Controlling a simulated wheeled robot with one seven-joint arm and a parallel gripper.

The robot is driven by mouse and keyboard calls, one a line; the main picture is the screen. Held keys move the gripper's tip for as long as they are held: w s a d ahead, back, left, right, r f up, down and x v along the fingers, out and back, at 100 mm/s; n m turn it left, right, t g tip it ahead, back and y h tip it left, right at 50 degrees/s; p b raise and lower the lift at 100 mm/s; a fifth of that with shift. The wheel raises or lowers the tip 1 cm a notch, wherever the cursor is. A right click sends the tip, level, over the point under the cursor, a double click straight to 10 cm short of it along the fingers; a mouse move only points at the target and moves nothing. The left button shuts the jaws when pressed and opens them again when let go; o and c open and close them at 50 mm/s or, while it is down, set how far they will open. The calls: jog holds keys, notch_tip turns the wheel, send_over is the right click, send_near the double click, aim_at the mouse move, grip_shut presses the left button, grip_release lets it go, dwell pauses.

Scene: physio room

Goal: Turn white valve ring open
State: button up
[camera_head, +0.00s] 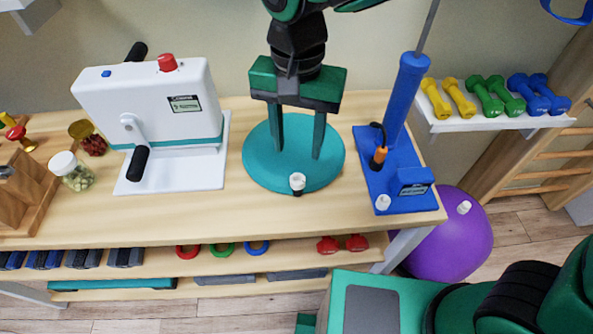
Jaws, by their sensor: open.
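A small white ring-like piece (297,182) with a dark base stands at the front rim of a round teal cushion (265,168) on the table. Two more small white pieces show: one (383,202) on a blue pump's base (395,185), one (464,207) on a purple ball (450,240). I cannot tell for sure which is the valve ring; the piece on the cushion looks most like it. My gripper (299,150) points down over the cushion, its two green fingers apart with nothing between them. The fingertips appear behind the cushion's white piece and do not visibly touch it.
A white crank machine (150,105) stands left of the cushion. The blue pump's tall cylinder (406,95) rises close on the right, with an orange-and-black nozzle (379,157). A jar (72,170) stands at the left. Bare wood (245,212) lies along the table's front.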

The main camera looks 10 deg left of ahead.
aim_at(297, 175)
notch_tip(297, 175, down, 11)
jog(key=shift+r, duration=0.15)
dwell(0.4)
jog(key=c, duration=1)
jog(key=shift+a, duration=0.2)
jog(key=shift+d, duration=0.15)
